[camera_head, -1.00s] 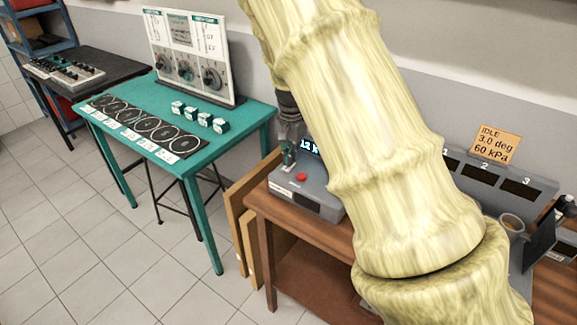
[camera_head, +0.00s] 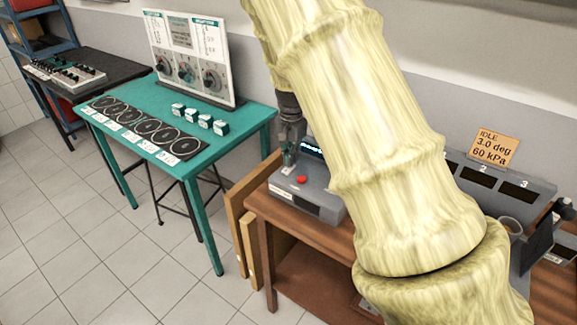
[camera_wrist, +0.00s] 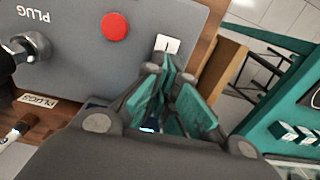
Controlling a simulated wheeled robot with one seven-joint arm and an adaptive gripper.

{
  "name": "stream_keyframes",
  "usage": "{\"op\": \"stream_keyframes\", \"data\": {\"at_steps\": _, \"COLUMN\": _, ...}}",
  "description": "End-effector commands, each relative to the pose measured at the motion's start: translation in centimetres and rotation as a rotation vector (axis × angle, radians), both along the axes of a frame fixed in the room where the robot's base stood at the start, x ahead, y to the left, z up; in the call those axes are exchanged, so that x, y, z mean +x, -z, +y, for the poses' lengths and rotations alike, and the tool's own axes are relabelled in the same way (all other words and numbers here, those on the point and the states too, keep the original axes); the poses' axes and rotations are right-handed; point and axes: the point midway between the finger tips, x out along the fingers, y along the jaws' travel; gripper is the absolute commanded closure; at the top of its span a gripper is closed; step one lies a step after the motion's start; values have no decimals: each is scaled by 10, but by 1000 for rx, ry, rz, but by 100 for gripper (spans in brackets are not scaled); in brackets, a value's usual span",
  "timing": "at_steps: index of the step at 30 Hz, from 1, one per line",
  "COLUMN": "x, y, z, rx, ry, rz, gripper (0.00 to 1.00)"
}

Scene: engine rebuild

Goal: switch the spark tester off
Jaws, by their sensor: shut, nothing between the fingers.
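The spark tester is a grey box (camera_head: 318,203) on the brown wooden bench, partly hidden behind my arm. It has a lit display (camera_head: 312,152) with small blue-white text, partly covered, and a red button (camera_head: 301,180). In the wrist view its grey top (camera_wrist: 85,75) shows the red button (camera_wrist: 115,27), a white rocker switch (camera_wrist: 167,44) and a metal plug post marked PLUG. My gripper (camera_head: 288,163) is at the left end of the tester. In the wrist view its teal-padded fingers (camera_wrist: 170,72) are shut and empty, with tips close to the rocker switch; contact cannot be told.
A teal table (camera_head: 243,115) with a dial panel (camera_head: 190,75) and several small teal blocks stands to the left. Boards (camera_head: 239,220) lean beside the wooden bench. A numbered grey unit (camera_head: 500,180) and a cup (camera_head: 509,226) are at right.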

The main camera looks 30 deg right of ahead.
Motion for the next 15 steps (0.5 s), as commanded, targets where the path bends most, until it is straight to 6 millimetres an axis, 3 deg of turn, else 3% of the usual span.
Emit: {"op": "stream_keyframes", "data": {"at_steps": 15, "x": 0, "y": -35, "z": 0, "rx": 0, "ry": 0, "rz": -1, "gripper": 100}}
